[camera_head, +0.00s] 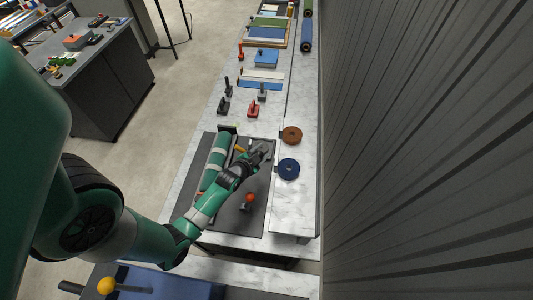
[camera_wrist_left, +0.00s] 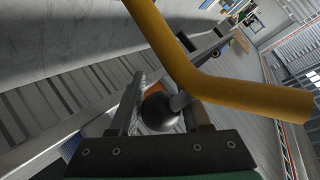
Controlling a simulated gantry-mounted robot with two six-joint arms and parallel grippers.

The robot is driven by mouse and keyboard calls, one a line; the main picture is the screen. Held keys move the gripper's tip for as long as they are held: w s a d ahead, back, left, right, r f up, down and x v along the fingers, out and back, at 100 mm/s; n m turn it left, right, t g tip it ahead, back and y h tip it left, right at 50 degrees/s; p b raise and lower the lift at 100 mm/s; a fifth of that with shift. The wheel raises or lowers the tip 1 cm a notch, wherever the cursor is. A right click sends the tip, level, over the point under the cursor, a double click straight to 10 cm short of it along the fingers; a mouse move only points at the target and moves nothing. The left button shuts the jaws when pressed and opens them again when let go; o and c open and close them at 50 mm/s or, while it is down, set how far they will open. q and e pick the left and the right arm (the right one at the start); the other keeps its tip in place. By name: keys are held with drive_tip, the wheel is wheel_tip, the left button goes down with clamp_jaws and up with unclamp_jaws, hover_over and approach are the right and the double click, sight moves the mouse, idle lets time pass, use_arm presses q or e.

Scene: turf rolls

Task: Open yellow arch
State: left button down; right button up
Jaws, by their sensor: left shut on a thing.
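The yellow arch (camera_wrist_left: 180,60) is a bent bar crossing the left wrist view close to the camera. In the head view only a small yellow piece (camera_head: 239,149) shows beside my gripper, on a dark mat (camera_head: 257,214). My left gripper (camera_head: 263,152) is over the mat, its arm coming in from the left. In the left wrist view my gripper (camera_wrist_left: 158,108) has its fingers on both sides of a dark ball knob (camera_wrist_left: 159,112), shut on it. A short grey rod runs from the knob toward the arch. My right gripper is not in view.
A green and grey roll-like piece (camera_head: 214,158) lies left of the gripper. An orange ball on a stem (camera_head: 250,198) stands nearer. Brown (camera_head: 292,135) and blue (camera_head: 289,169) rings lie right. A corrugated wall (camera_head: 420,150) bounds the right side.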

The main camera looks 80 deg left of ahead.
use_arm(q)
drive_tip(key=shift+d+f, duration=0.15)
drive_tip(key=shift+f, duration=0.25)
drive_tip(key=shift+c, duration=1.9)
unclamp_jaws()
drive_tip(key=shift+s, duration=0.15)
drive_tip(key=shift+r, duration=0.2)
drive_tip(key=p+v, duration=0.7)
drive_tip(key=v, duration=0.4)
drive_tip(key=shift+s+d+p, duration=0.15)
drive_tip(key=shift+d+p, duration=0.05)
drive_tip(key=shift+p, duration=0.15)
